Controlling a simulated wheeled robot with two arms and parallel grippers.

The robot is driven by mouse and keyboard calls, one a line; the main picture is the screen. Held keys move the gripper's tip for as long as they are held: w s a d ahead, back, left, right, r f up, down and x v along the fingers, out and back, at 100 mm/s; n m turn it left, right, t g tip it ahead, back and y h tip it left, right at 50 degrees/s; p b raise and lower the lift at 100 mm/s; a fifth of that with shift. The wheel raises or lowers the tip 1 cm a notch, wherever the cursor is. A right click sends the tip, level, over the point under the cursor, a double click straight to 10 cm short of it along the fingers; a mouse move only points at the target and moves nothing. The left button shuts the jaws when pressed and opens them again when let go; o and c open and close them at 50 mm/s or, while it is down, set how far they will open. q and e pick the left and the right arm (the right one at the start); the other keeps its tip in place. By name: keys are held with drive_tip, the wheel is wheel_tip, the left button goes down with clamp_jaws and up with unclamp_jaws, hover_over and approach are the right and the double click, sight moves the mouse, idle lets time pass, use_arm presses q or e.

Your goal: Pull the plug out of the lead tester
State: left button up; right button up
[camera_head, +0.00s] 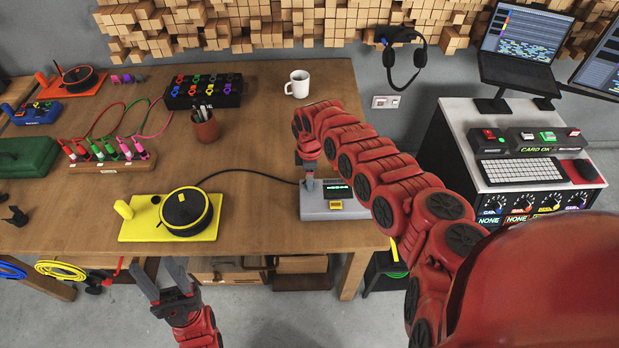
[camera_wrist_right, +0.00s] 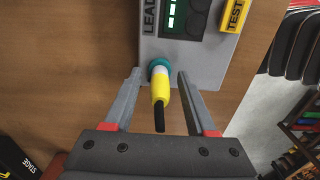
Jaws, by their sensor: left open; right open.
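The lead tester (camera_head: 335,207) is a grey box with a dark display and a yellow button, near the right end of the wooden table. In the right wrist view its face (camera_wrist_right: 210,60) shows a lit green display. A yellow plug (camera_wrist_right: 160,88) with a black tail sits in the tester's teal-ringed socket. My right gripper (camera_wrist_right: 156,75) is open, with one finger on each side of the plug and gaps visible. In the head view this gripper (camera_head: 309,185) is over the tester's left part, and the plug is hidden. My left gripper (camera_head: 160,280) is open and empty in front of the table edge.
A yellow cable reel (camera_head: 150,222) stands left of the tester, with a black cable running toward it. A white mug (camera_head: 298,84), a pen cup (camera_head: 205,126) and a black socket box (camera_head: 204,92) stand behind. The tabletop between reel and tester is mostly clear.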

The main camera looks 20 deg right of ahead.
idle(0.5)
clamp_jaws()
drive_tip(key=shift+r, duration=0.2)
idle(1.2)
drive_tip(key=shift+r+p, duration=2.45)
drive_tip(key=shift+r, duration=0.4)
